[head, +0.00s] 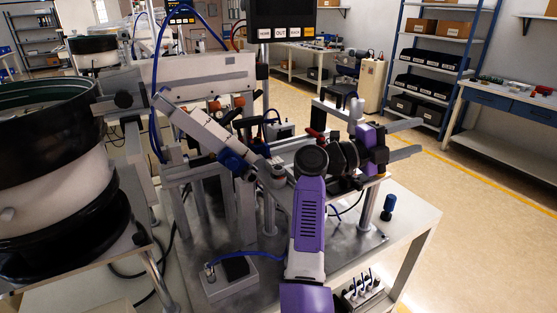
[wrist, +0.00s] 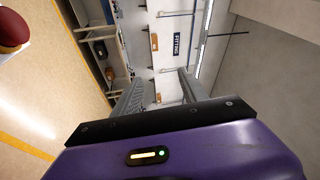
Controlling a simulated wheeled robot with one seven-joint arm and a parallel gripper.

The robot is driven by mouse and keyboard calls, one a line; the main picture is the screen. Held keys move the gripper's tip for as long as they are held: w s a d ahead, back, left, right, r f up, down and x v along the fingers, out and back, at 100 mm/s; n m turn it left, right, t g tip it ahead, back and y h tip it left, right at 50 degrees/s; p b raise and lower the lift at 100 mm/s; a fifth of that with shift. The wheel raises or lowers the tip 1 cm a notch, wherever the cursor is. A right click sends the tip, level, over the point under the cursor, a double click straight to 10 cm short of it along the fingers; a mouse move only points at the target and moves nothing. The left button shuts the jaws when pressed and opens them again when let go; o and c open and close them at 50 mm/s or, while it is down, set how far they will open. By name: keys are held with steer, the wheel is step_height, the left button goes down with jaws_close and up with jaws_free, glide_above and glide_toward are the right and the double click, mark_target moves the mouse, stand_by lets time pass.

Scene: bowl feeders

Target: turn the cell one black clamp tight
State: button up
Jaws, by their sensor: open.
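My gripper (head: 416,138) is on the right in the head view, pointing right, away from the bowl feeder. Its two grey fingers are apart with nothing between them. In the wrist view the open fingers (wrist: 160,84) frame only the distant room. My gripper is apart from both.
My arm crosses the metal bench plate (head: 345,245) and hides part of the fixture. A sloping grey track (head: 200,125) and a dark screen (head: 283,15) stand behind. A blue-capped post (head: 389,206) is near the bench's right edge. Open floor (head: 480,220) lies right.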

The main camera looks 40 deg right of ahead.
steer(key=w+f+m+t+y, duration=0.1)
steer(key=w+f+t+y, duration=0.2)
steer(key=w+y, duration=0.25)
steer(key=r+n+t+y+p, duration=0.1)
steer(key=r+n+t+y, duration=0.1)
steer(key=n+t+y, duration=0.75)
glide_above(278, 168)
steer(key=m+g+y, duration=0.1)
steer(key=m+y, duration=0.1)
steer(key=m, duration=0.1)
steer(key=shift+d+f+g, duration=0.1)
steer(key=shift+d+g, duration=0.1)
steer(key=shift+g, duration=0.15)
steer(key=shift+a+f, duration=0.2)
steer(key=shift+f, duration=0.1)
steer(key=shift+f+p, duration=0.6)
steer(key=shift+f, duration=2.9)
jaws_close()
